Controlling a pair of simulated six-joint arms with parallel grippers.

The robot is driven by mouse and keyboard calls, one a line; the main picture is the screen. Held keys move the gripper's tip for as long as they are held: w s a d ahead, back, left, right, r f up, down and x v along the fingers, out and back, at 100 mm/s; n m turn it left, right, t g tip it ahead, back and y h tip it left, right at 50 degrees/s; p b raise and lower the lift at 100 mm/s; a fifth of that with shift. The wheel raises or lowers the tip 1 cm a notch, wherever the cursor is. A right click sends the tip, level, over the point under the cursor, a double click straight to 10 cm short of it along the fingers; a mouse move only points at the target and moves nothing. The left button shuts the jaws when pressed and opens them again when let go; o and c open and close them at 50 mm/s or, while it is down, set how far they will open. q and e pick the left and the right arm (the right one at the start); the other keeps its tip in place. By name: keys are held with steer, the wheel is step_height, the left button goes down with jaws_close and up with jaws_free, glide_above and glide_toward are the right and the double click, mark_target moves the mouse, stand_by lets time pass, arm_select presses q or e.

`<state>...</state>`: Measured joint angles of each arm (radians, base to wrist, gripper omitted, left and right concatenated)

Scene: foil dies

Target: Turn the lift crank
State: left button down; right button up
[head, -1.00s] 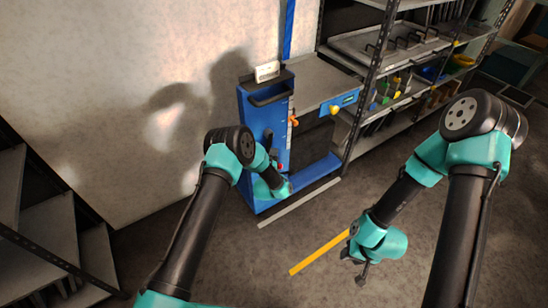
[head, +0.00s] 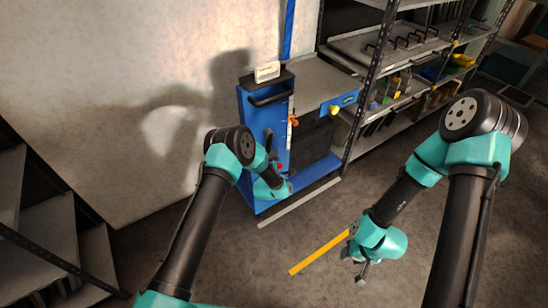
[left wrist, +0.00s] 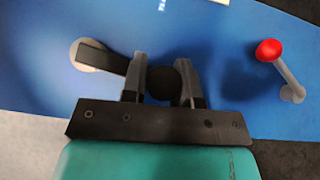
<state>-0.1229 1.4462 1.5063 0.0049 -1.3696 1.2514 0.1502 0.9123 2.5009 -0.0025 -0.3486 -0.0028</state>
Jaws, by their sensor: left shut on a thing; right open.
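The blue lift (head: 265,118) stands against the wall in the head view. In the left wrist view, its crank has a pale round hub (left wrist: 84,53) on the blue side panel and a dark crank arm (left wrist: 104,60) running right from it. The round black crank knob (left wrist: 162,84) sits between the fingers of my left gripper (left wrist: 163,72), which is shut on it. My right gripper (head: 362,272) is open and empty above the floor, apart from the lift.
A red-tipped lever (left wrist: 268,50) sticks out right of my left gripper in the left wrist view. A shelf rack (head: 372,75) with trays and small coloured items stands right of the lift. A yellow strip (head: 318,252) marks the open floor. Dark shelves (head: 45,240) stand at left.

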arm_select(q)
steer(key=shift+w+d, duration=0.25)
steer(key=shift+d, duration=0.1)
steer(key=c, duration=0.9)
jaws_free()
steer(key=s, duration=0.5)
steer(key=s+a, duration=0.1)
steer(key=s, duration=0.5)
steer(key=s+a, duration=0.1)
steer(key=s, duration=0.5)
steer(key=shift+s+f, duration=0.15)
steer(key=shift+f, duration=0.15)
